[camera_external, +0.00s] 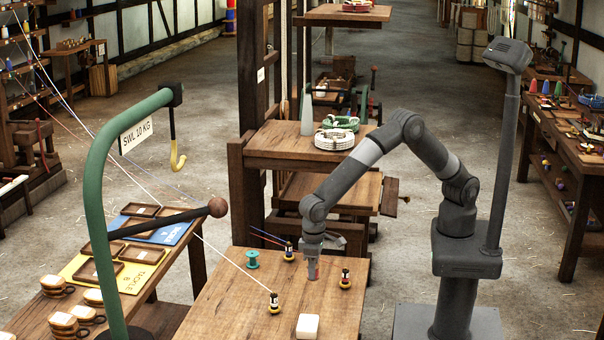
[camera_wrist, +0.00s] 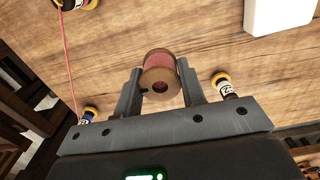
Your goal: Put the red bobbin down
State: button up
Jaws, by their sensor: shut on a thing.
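The red bobbin (camera_wrist: 161,74), with red winding and brown wooden ends, sits between my gripper's fingers in the wrist view. My gripper (camera_wrist: 163,88) is shut on it. In the external view my gripper (camera_external: 312,272) points down over the wooden table (camera_external: 225,300), among the small yellow-and-dark bobbins; the red bobbin is hard to make out there. I cannot tell whether the bobbin touches the table.
Yellow-based bobbins stand at front left (camera_external: 274,303), behind (camera_external: 289,252) and right (camera_external: 345,279). A green spool (camera_external: 252,260) stands back left, a white block (camera_external: 307,326) in front. Threads cross from the left. A green crane post (camera_external: 95,220) with a hook (camera_external: 178,155) rises left.

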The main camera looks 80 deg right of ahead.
jog(key=a+f, duration=0.1)
jog(key=a, duration=0.1)
jog(key=s+a+f, duration=0.1)
jog(key=a, duration=0.1)
jog(key=a+f, duration=0.2)
jog(key=shift+s+a, duration=0.15)
jog(key=shift+s, duration=0.1)
jog(key=shift+f, duration=1.9)
jog(key=shift+f, duration=0.15)
jog(key=o, duration=1)
notch_tip(320, 180, up, 12)
jog(key=shift+r, duration=0.15)
